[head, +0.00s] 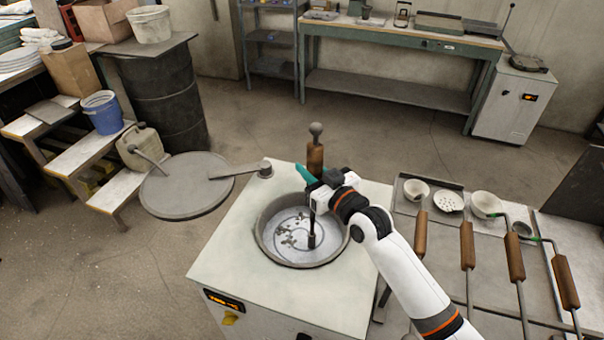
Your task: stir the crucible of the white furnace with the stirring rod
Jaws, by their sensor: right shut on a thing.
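The white furnace (225,257) stands in the middle foreground, with its round crucible (268,252) open at the top. Inside is a pale silvery surface (285,247) with dark flecks and a curved line on it. The stirring rod (315,158) has a wooden handle with a grey knob on top and stands about upright over the crucible. Its dark lower end reaches down to the silvery surface; whether it dips below is hard to tell. My right gripper (318,195) is shut on the rod under the handle, above the crucible's rim. My left gripper is not in view.
The furnace's round lid (185,187) is swung out to the left on its arm. At right, a bench (405,300) holds wooden-handled tools (467,245) and small bowls (415,189). A black drum (165,95) and steps (92,165) stand at left. The floor behind is clear.

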